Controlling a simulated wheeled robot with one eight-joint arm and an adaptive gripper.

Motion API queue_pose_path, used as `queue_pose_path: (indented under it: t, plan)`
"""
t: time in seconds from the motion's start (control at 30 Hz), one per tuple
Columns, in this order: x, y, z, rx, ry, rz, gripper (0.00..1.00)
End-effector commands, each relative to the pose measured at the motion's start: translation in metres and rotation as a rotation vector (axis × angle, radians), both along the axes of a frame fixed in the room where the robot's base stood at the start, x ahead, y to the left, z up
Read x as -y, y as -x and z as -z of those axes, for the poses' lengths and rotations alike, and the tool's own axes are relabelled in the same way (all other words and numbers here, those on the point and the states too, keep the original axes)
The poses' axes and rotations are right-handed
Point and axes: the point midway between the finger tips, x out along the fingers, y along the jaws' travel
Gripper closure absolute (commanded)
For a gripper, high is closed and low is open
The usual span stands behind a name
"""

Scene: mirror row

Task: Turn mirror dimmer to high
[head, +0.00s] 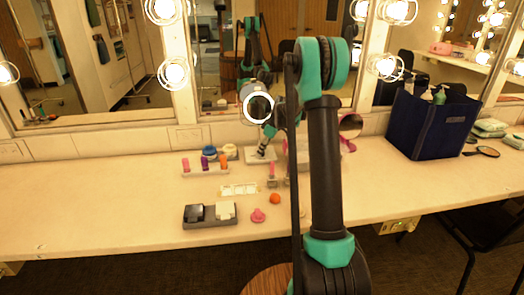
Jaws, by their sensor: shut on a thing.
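My arm rises in front of the counter and bends down toward its back. My gripper (263,143) is small and partly hidden by my own wrist and arm. It points down at a small white block (258,156) on the counter near the wall, which looks like the mirror dimmer. The gripper is shut on a small part at the top of this block. The dimmer's setting cannot be made out. The lit bulbs (172,73) beside the mirrors (90,60) glow brightly.
Left of the block are a tray of lipsticks (205,171) and round jars (209,152). A grey tray (209,225), a pink item (258,215) and an orange ball (275,198) lie in front. A navy bin (432,125) stands right. The left counter is clear.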

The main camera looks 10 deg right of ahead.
Motion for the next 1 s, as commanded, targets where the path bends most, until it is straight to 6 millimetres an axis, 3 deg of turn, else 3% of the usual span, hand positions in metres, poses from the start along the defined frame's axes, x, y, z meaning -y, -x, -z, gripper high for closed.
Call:
queue_pose_path:
  t: [0.77,0.8,0.93,1.0]
  plan:
    - [0.0009,-0.0003,0.0001,-0.001,0.002,-0.100,1.00]
    - [0.0008,-0.0003,0.0002,-0.001,0.002,-0.100,0.70]
    - [0.0007,-0.0004,0.0002,0.000,0.001,-0.100,0.54]
    - [0.0006,-0.0005,0.0001,0.000,0.001,-0.100,0.53]
